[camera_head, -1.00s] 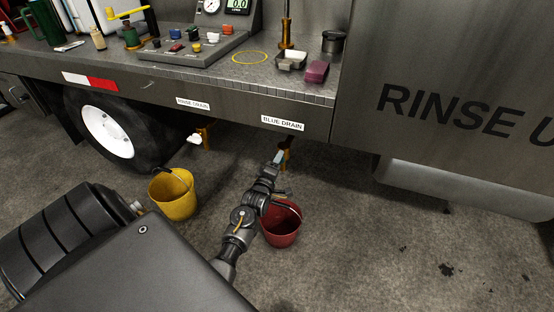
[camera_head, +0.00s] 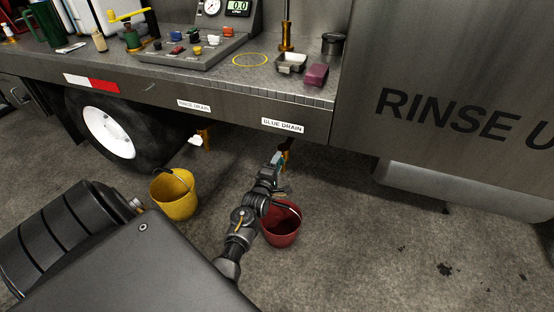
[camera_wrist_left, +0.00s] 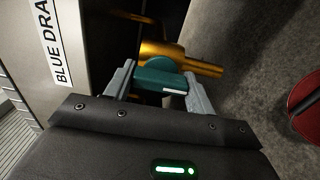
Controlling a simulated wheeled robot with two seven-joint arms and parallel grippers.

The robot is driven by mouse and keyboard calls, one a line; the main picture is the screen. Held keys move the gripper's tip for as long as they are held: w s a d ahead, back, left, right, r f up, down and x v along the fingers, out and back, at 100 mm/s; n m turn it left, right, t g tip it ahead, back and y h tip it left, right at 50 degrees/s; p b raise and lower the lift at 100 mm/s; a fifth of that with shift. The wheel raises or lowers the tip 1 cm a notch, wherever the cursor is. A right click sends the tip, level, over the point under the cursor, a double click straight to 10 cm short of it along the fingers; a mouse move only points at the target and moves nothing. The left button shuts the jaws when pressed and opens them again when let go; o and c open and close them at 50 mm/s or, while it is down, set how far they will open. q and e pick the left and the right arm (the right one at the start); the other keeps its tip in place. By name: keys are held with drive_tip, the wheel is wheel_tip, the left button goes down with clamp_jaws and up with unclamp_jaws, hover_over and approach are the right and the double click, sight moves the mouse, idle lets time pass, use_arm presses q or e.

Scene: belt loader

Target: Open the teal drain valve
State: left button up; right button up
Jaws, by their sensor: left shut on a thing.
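The teal drain valve handle (camera_wrist_left: 160,80) sits on a brass pipe (camera_wrist_left: 190,62) in the left wrist view, beside the "BLUE DRAIN" label (camera_wrist_left: 62,45). My left gripper (camera_wrist_left: 158,90) has a finger on each side of the handle and is shut on it. In the head view my left gripper (camera_head: 277,162) is under the "BLUE DRAIN" label (camera_head: 282,125), and a bit of brass pipe (camera_head: 287,145) shows just behind it. The handle is mostly hidden there by the gripper. My right gripper is not in view.
A red bucket (camera_head: 282,232) stands on the floor below the blue drain. A yellow bucket (camera_head: 171,202) stands to the left, near the white-handled rinse drain valve (camera_head: 195,140) and the wheel (camera_head: 108,132). The bench edge overhangs the drains. The floor to the right is clear.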

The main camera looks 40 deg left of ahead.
use_arm(q)
drive_tip(key=o, duration=1)
drive_tip(key=shift+s, duration=0.1)
drive_tip(key=shift+s+d, duration=0.15)
drive_tip(key=shift+s, duration=0.15)
drive_tip(key=p+v, duration=0.1)
drive_tip(key=v, duration=0.9)
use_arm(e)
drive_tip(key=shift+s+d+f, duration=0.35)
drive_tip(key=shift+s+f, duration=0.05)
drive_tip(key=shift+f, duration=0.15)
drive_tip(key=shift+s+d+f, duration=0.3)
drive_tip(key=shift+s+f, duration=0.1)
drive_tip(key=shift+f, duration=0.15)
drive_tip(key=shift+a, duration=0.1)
